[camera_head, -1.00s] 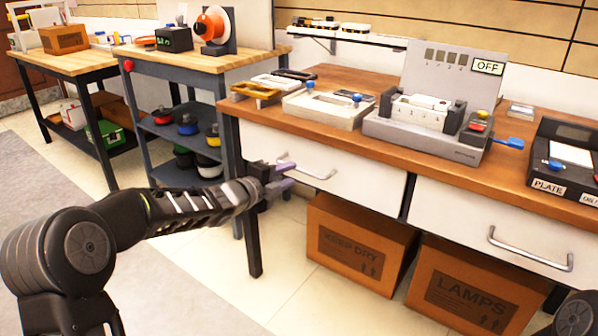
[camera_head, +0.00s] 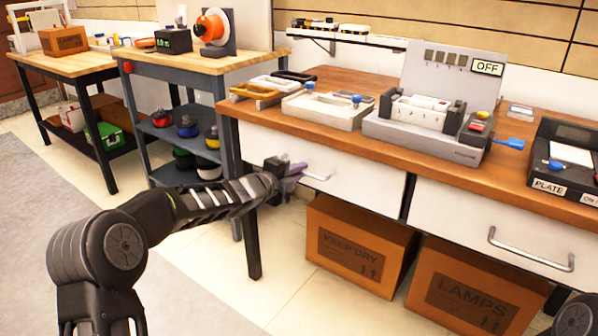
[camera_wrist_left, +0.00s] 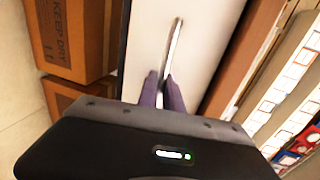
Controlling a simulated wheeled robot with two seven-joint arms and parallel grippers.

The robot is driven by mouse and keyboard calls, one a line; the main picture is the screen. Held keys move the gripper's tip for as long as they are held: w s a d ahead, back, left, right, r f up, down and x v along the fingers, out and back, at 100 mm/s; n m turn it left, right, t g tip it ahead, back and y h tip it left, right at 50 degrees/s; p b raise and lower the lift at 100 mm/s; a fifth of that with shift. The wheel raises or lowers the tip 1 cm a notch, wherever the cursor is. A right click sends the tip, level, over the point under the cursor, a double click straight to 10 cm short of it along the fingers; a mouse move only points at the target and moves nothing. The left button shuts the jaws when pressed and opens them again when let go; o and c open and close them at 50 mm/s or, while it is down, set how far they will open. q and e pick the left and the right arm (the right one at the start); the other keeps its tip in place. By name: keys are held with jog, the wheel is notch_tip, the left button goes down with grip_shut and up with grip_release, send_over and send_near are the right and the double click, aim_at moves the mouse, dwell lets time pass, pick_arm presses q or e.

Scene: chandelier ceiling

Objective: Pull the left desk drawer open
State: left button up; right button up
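The left desk drawer (camera_head: 350,182) has a plain white front under the wooden desktop and looks flush with the desk. Its silver bar handle (camera_head: 318,177) shows right of my left gripper (camera_head: 297,171), which covers the handle's left end. In the left wrist view the purple fingers (camera_wrist_left: 161,88) are close together with the handle (camera_wrist_left: 175,42) running in at their tips. They look closed around the bar, though the contact itself is partly hidden. My right gripper is out of view; only a dark part of that arm shows at the bottom right.
Cardboard boxes (camera_head: 358,243) and (camera_head: 465,290) stand under the desk. A black desk leg (camera_head: 251,230) is just below my left gripper. A second white drawer (camera_head: 465,222) is to the right. The floor (camera_head: 210,285) in front is clear.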

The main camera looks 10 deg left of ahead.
pick_arm(q)
grip_shut()
dwell(0.8)
jog(key=shift+s+a, duration=0.1)
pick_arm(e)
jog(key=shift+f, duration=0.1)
